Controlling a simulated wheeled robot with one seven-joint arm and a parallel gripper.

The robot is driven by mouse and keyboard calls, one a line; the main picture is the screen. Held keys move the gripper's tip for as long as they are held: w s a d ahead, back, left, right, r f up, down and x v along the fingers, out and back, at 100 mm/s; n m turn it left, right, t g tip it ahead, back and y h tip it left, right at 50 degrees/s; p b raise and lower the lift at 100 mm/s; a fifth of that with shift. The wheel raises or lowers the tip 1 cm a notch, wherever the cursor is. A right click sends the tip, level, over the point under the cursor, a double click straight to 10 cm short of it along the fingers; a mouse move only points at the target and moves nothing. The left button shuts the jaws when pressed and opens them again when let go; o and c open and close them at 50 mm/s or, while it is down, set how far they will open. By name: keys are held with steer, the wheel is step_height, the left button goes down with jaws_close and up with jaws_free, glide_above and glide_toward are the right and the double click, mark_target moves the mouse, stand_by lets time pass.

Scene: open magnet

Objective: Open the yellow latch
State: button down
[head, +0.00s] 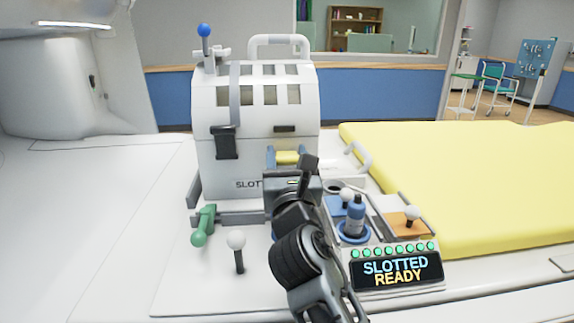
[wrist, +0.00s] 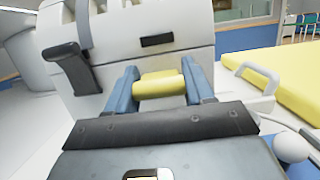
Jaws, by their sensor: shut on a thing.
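The yellow latch (head: 287,157) is a short bar on the lower front of the white slotted box (head: 222,150). In the wrist view the yellow latch (wrist: 158,85) lies crosswise between my two blue fingers. My gripper (head: 286,159) reaches the box front from below, and its fingers close on the two ends of the latch. My gripper's dark body (wrist: 160,76) fills the bottom of the wrist view and hides what is below the latch. A dark slot (wrist: 157,40) shows just above the latch.
A black latch (head: 224,142) is left of the yellow one. A green handle (head: 203,226) and a white-knobbed lever (head: 237,246) stand in front.

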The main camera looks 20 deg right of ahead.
steer(key=shift+f, duration=0.1)
steer(key=c, duration=0.5)
jaws_free()
steer(key=shift+b+v, duration=0.3)
steer(key=shift+v, duration=3.6)
